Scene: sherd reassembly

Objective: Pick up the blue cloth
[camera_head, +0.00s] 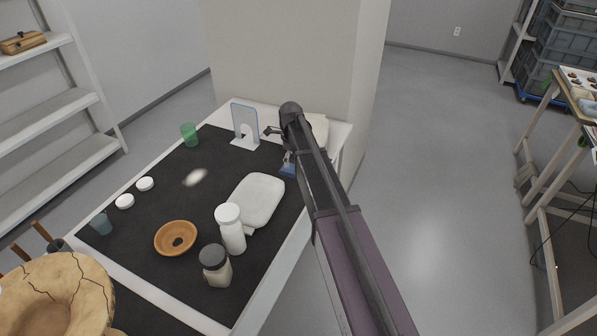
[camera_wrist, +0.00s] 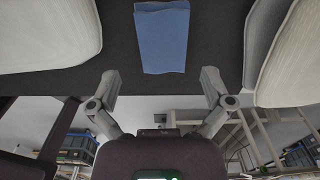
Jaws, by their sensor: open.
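The blue cloth (camera_wrist: 162,38) lies flat on the dark mat in the wrist view, at the top centre, near the mat's edge. In the head view only a small blue part of the cloth (camera_head: 288,170) shows beside my arm, which hides the rest. My gripper (camera_wrist: 159,77) is open and empty in the wrist view, with its two fingers spread to either side below the cloth and apart from it. In the head view the gripper (camera_head: 276,131) is mostly hidden behind my arm's end.
A white cushion-like pad (camera_head: 258,199) lies left of the cloth and another pale one (camera_head: 319,128) lies behind my arm. A clear stand (camera_head: 244,125) is close to the gripper. A white bottle (camera_head: 231,228), a jar (camera_head: 216,266) and an orange dish (camera_head: 176,238) stand nearer. Open floor lies right.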

